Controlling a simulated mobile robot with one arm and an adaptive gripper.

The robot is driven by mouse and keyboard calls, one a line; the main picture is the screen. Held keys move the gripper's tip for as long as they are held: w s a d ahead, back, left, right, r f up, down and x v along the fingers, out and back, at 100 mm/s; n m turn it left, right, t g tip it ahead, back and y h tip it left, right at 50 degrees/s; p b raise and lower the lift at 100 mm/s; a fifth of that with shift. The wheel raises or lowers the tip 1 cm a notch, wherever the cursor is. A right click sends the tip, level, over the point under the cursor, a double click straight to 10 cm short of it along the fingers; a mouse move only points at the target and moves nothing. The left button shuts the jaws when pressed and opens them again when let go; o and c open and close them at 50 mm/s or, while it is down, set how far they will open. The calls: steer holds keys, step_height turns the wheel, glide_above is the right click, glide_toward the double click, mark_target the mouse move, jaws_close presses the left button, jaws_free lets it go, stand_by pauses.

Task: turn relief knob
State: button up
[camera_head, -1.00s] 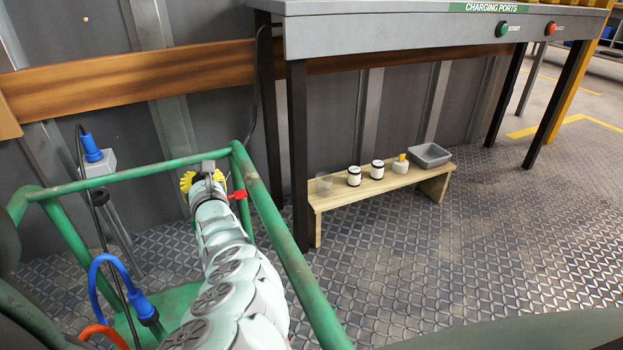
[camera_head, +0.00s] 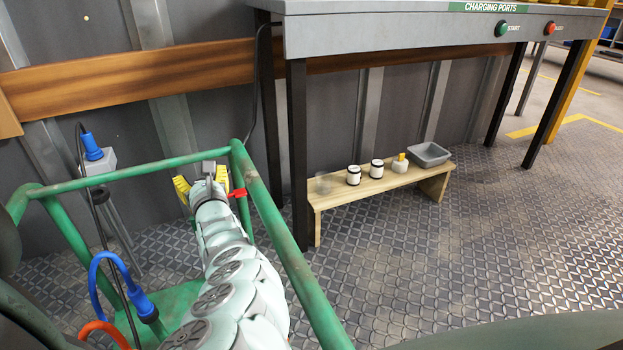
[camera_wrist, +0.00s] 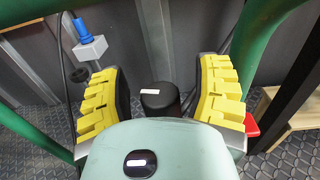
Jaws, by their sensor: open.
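My gripper (camera_head: 202,183) has two yellow ribbed fingers and is open. It is at the far end of the green tube frame. In the wrist view the fingers of my gripper (camera_wrist: 162,85) stand wide apart. A red part (camera_head: 238,193) sits on the frame just right of my gripper. It also shows beside the right finger in the wrist view (camera_wrist: 251,126).
Green rails (camera_head: 285,240) run close along both sides of my arm. A grey box with a blue plug (camera_head: 93,150) is at the left. A low wooden bench (camera_head: 385,184) holds small containers and a grey tray (camera_head: 429,154). The floor at the right is clear.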

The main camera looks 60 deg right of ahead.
steer(key=shift+s+m+g+h, duration=0.1)
steer(key=shift+m+g+h, duration=0.3)
steer(key=shift+m+h, duration=0.15)
steer(key=shift+d+r+m+g+h+p, duration=0.15)
steer(key=shift+m+g+h+p, duration=0.4)
steer(key=shift+h, duration=0.2)
steer(key=m+g+h+p, duration=0.1)
steer(key=g+h+p, duration=0.1)
steer(key=shift+r+m+p, duration=0.15)
steer(key=shift+m+p, duration=0.2)
steer(key=shift+m, duration=0.05)
steer(key=shift+s+d+f+m+g+h+p, duration=0.15)
steer(key=shift+m+g+h+p, duration=0.3)
steer(key=shift+g, duration=0.25)
steer(key=shift+a+f+m+g+h+p, duration=0.1)
steer(key=shift+m+g+h+p, duration=0.25)
steer(key=shift+m+g+h, duration=0.25)
steer(key=shift+s+d+m+g+h, duration=0.15)
steer(key=shift+m+g+h, duration=0.5)
steer(key=shift+g, duration=0.5)
